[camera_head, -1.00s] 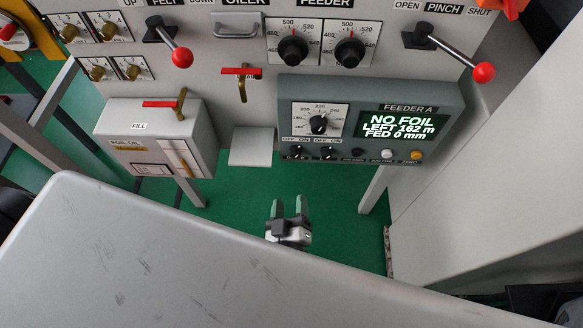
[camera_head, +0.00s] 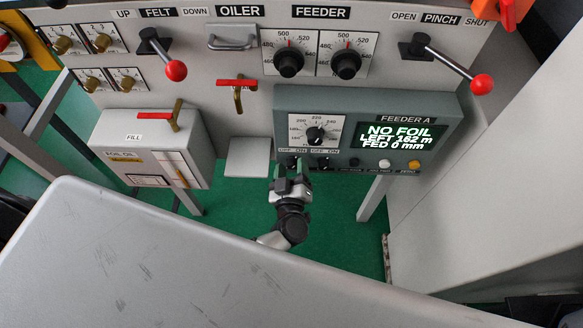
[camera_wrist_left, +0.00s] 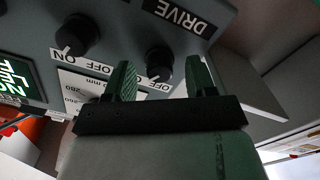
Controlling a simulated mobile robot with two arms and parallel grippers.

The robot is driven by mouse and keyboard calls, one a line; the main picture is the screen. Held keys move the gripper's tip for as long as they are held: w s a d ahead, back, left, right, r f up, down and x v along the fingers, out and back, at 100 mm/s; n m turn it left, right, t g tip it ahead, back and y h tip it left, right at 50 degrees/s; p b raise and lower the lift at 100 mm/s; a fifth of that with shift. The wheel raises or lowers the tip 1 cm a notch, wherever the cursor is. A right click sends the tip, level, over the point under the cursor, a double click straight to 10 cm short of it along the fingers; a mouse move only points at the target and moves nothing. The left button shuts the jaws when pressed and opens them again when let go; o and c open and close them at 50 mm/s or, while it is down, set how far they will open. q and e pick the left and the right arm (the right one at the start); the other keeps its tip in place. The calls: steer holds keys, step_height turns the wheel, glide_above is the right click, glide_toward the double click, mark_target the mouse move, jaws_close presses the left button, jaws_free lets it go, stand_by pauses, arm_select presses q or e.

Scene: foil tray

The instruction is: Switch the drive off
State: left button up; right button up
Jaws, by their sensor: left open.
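The grey FEEDER A panel (camera_head: 455,135) carries two small black OFF/ON knobs on its lower left. My left gripper (camera_head: 292,173) is open just below the left knob (camera_head: 293,161); the right knob (camera_head: 323,163) is beside it. In the left wrist view, the DRIVE label (camera_wrist_left: 181,14) is near one black knob (camera_wrist_left: 160,60). That knob lies in the gap between my open green fingertips (camera_wrist_left: 161,78), with no clear contact. Its white mark points down-left, towards the ON side, partly hidden by a finger. The other knob (camera_wrist_left: 77,34) points towards its ON label. My right gripper is not in view.
The display (camera_head: 401,136) reads NO FOIL, and a dial (camera_head: 315,134) sits above the knobs. White and yellow buttons (camera_head: 414,165) are to the right. A grey ledge (camera_head: 248,157) is close on the left. A grey surface (camera_head: 150,260) fills the foreground.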

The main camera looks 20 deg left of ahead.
arm_select(q)
steer(key=shift+c, duration=0.3)
steer(key=c, duration=0.8)
steer(key=shift+c, duration=0.3)
steer(key=n+b, duration=0.1)
steer(key=n, duration=0.4)
steer(key=shift+s+f+n, duration=0.1)
steer(key=shift+f+n, duration=0.05)
steer(key=shift+n, duration=0.15)
steer(key=n+b, duration=0.2)
steer(key=n, duration=0.4)
steer(key=shift+n, duration=0.3)
steer(key=o, duration=0.9)
